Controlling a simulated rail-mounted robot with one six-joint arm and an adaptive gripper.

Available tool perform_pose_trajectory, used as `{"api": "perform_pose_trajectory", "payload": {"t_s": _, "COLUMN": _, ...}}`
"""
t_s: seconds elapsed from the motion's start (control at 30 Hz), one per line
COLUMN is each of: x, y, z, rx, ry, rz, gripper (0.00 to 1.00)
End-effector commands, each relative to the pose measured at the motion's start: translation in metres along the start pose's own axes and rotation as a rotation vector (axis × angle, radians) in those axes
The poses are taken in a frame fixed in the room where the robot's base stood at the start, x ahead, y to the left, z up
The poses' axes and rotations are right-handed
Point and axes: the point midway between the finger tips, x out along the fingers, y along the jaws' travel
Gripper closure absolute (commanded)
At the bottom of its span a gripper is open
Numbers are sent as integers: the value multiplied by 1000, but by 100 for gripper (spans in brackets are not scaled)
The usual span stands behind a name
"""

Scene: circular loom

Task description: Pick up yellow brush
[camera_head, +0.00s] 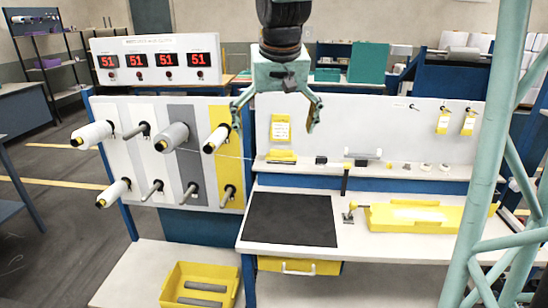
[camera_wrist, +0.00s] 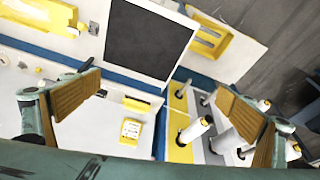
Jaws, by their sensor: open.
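A small, long yellow object (camera_head: 281,156) lies on the narrow ledge at the foot of the white back panel, left of centre. It looks like the yellow brush, but its bristles are too small to make out. In the wrist view it shows as a short yellow bar with a dark edge (camera_wrist: 137,103), between my fingers in the picture. My gripper (camera_head: 276,113) hangs above the ledge in front of the panel, fingers spread wide and empty. It is apart from the brush. Both fingers also show in the wrist view (camera_wrist: 163,105).
A panel with spools on pegs (camera_head: 172,137) stands close left of my gripper. A yellow card holder (camera_head: 281,129) hangs on the back panel. A black mat (camera_head: 290,219) and a yellow fixture (camera_head: 415,217) lie on the workbench. Small parts line the ledge to the right.

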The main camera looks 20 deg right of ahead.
Motion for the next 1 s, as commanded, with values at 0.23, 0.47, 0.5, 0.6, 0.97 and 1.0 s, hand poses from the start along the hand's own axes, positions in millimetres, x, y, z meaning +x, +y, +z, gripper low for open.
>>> {"api": "perform_pose_trajectory", "payload": {"t_s": 0.23, "x": 24, "y": 6, "z": -51, "rx": 33, "ry": 1, "rz": 13, "gripper": 0}}
{"api": "perform_pose_trajectory", "payload": {"t_s": 0.47, "x": 51, "y": 12, "z": -94, "rx": 62, "ry": 5, "rz": 24, "gripper": 0}}
{"api": "perform_pose_trajectory", "payload": {"t_s": 0.5, "x": 57, "y": 13, "z": -101, "rx": 68, "ry": 5, "rz": 26, "gripper": 0}}
{"api": "perform_pose_trajectory", "payload": {"t_s": 0.6, "x": 70, "y": 16, "z": -119, "rx": 82, "ry": 7, "rz": 30, "gripper": 0}}
{"api": "perform_pose_trajectory", "payload": {"t_s": 0.97, "x": 122, "y": 30, "z": -177, "rx": 126, "ry": 13, "rz": 46, "gripper": 0}}
{"api": "perform_pose_trajectory", "payload": {"t_s": 1.0, "x": 129, "y": 32, "z": -183, "rx": 131, "ry": 13, "rz": 48, "gripper": 0}}
